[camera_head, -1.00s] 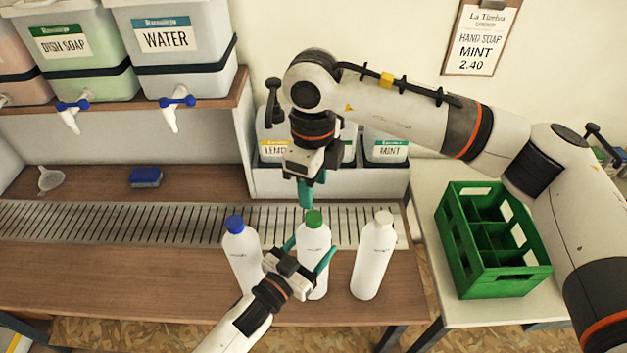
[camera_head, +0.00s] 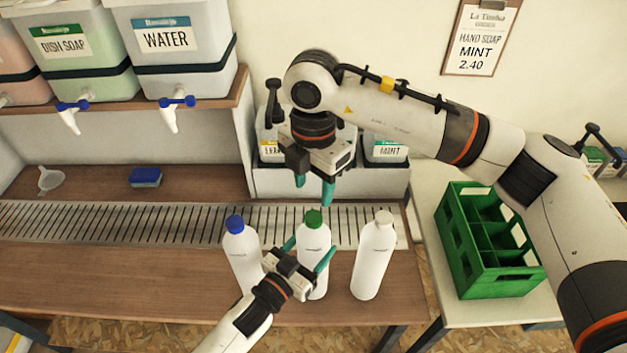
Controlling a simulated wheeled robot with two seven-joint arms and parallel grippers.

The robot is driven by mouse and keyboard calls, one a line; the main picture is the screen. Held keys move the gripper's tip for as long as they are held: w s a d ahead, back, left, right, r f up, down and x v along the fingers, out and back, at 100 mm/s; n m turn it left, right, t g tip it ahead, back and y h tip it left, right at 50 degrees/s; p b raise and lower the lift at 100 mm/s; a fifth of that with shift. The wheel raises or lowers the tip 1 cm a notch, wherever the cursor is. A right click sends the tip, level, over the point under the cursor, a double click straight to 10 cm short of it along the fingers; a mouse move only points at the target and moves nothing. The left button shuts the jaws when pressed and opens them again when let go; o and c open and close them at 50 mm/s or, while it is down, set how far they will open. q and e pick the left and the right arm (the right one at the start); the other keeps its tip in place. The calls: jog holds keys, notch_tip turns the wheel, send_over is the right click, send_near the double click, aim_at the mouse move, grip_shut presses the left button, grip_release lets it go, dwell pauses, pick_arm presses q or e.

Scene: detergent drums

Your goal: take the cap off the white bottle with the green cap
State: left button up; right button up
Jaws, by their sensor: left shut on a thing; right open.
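The white bottle with the green cap (camera_head: 315,246) stands upright on the wooden bench, in the middle of three bottles. Its green cap (camera_head: 314,217) is on its top. My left gripper (camera_head: 308,262) is shut around the body of this bottle, with its teal fingers on either side, and hides part of its lower half. My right gripper (camera_head: 314,190) is open and empty above and behind the green cap, fingers pointing down. It is apart from the cap.
A white bottle with a blue cap (camera_head: 241,258) stands close on the left, and one with a cream cap (camera_head: 372,262) on the right. A slotted drain (camera_head: 120,222) runs behind. A green crate (camera_head: 462,262) stands on the right table. Drums with taps (camera_head: 176,50) sit upper left.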

aim_at(314, 216)
jog(key=shift+f, duration=0.55)
notch_tip(314, 216, down, 7)
